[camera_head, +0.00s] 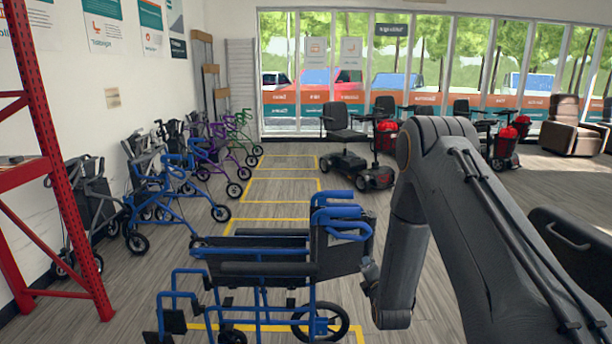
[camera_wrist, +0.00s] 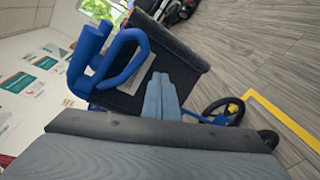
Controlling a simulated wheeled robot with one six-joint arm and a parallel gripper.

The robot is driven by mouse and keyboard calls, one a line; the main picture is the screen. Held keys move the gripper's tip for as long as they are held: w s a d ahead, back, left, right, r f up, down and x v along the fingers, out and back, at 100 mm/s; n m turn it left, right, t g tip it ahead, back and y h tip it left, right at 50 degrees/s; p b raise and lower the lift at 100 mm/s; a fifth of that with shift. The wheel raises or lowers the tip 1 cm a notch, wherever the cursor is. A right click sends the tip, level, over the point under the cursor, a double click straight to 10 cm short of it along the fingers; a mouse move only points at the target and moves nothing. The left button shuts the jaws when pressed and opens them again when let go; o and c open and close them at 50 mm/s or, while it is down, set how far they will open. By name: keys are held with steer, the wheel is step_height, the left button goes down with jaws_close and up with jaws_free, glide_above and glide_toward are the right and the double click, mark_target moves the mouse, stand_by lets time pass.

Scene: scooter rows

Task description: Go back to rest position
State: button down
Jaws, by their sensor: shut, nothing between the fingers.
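My arm reaches down beside a blue-framed wheelchair (camera_head: 262,255) in the head view, and its lower end is close to the chair's back. My gripper (camera_wrist: 163,76) shows in the wrist view as two grey-blue fingers side by side, shut and empty. They point toward the dark back of the wheelchair (camera_wrist: 118,62), with a blue push handle to their left. I cannot tell whether they touch the chair. In the head view the fingers are not clearly seen.
Several rollators (camera_head: 167,190) line the left wall behind a red rack (camera_head: 50,150). A mobility scooter (camera_head: 358,160) stands beyond the wheelchair. A brown armchair (camera_head: 568,128) is at the far right. Yellow floor lines (camera_head: 270,208) mark bays, and open wood floor lies between the rows.

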steer(key=s+r+m+g, duration=0.4)
steer(key=s+m, duration=0.3)
steer(key=s, duration=0.6)
steer(key=s+r+m+g, duration=0.5)
steer(key=s+m, duration=0.3)
steer(key=s, duration=0.5)
steer(key=s+r+m+g, duration=0.5)
steer(key=s+m, duration=0.3)
steer(key=s, duration=0.5)
steer(key=shift+a+g, duration=0.15)
steer(key=shift+g, duration=0.35)
